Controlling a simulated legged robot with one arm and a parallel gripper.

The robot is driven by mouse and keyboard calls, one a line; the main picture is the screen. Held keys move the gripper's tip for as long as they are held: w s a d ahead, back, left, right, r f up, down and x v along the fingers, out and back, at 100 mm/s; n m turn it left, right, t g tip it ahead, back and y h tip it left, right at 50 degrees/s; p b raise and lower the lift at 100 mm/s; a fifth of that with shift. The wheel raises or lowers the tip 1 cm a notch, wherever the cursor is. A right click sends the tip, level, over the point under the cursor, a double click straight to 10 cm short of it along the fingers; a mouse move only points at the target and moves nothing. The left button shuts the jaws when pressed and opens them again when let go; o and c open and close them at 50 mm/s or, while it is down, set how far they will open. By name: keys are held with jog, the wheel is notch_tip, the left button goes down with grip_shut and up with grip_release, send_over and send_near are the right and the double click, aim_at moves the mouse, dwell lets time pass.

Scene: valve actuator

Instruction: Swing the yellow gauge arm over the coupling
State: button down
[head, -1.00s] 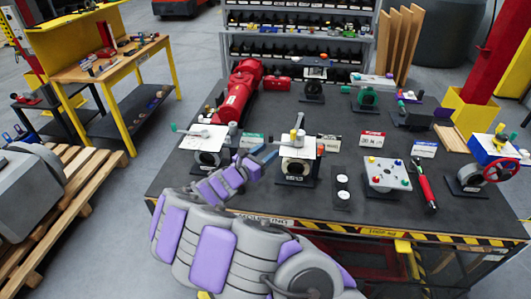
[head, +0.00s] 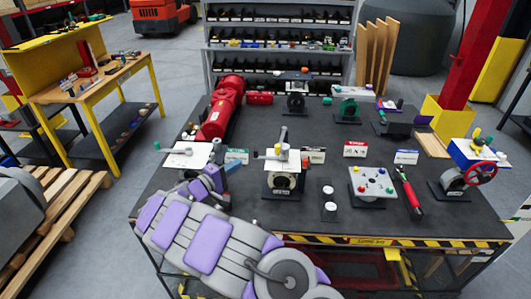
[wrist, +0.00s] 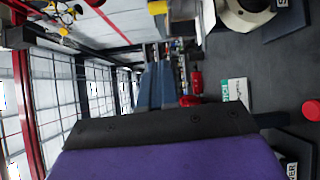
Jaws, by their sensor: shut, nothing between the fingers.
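A valve actuator (head: 282,183) with a pale body and round dark-centred face stands at the front middle of the table. Its white top plate (head: 271,166) carries a yellow part (head: 284,148) beside an upright grey lever (head: 284,133). I cannot tell the gauge arm from the coupling at this size. My gripper (head: 233,167) is shut and empty, left of this actuator and apart from it. In the wrist view its blue-grey fingers (wrist: 158,72) lie together. The actuator's pale round body (wrist: 243,14) and a yellow part (wrist: 158,7) show at the top edge.
Another white-topped unit (head: 186,154) stands close left of my gripper, partly hidden by my arm. A red valve (head: 222,108) lies behind. Right of the actuator are a two-disc block (head: 329,200), a knobbed plate (head: 371,183) and a red-handled tool (head: 408,190). Small labels stand behind.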

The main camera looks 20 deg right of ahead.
aim_at(278, 150)
jog(key=s+d+x, duration=0.1)
jog(key=s+x, duration=0.1)
jog(key=x, duration=1.1)
jog(key=shift+s+m, duration=0.3)
jog(key=shift+s, duration=0.05)
jog(key=shift+s+d+b, duration=0.1)
jog(key=shift+d+b, duration=0.1)
jog(key=shift+b, duration=0.55)
jog(key=s+d+n+t+y+b, duration=0.1)
jog(key=s+d+t+b, duration=0.1)
jog(key=b, duration=0.5)
jog(key=shift+d+n, duration=0.1)
jog(key=shift+n, duration=0.3)
